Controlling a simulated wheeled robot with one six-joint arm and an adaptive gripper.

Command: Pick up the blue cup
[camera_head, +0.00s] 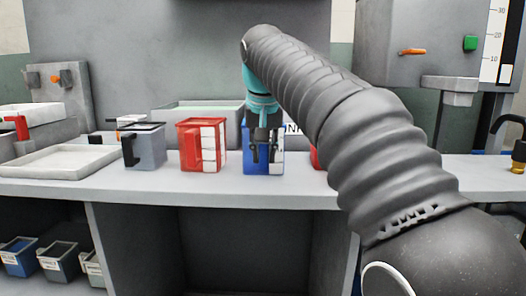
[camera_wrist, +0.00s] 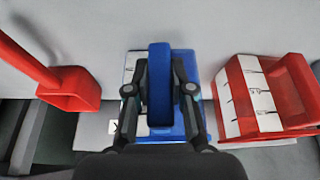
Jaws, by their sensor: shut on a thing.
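The blue cup (camera_head: 250,161) stands on the grey counter between a red cup and my arm, with white label panels on its side. In the wrist view the blue cup (camera_wrist: 186,62) lies below my gripper, its thick blue handle pointing toward the camera. My gripper (camera_wrist: 160,88) is shut on this handle, one finger on each side. In the head view my gripper (camera_head: 264,150) reaches down in front of the blue cup and hides part of it. The cup looks upright; I cannot tell whether its base touches the counter.
A red cup (camera_head: 202,146) stands close to the left, with a grey cup (camera_head: 144,147) beyond it. A white tray (camera_head: 62,161) lies further left. In the wrist view a red object with a long handle (camera_wrist: 72,88) is left of the blue cup. Bins (camera_head: 58,262) sit below the counter.

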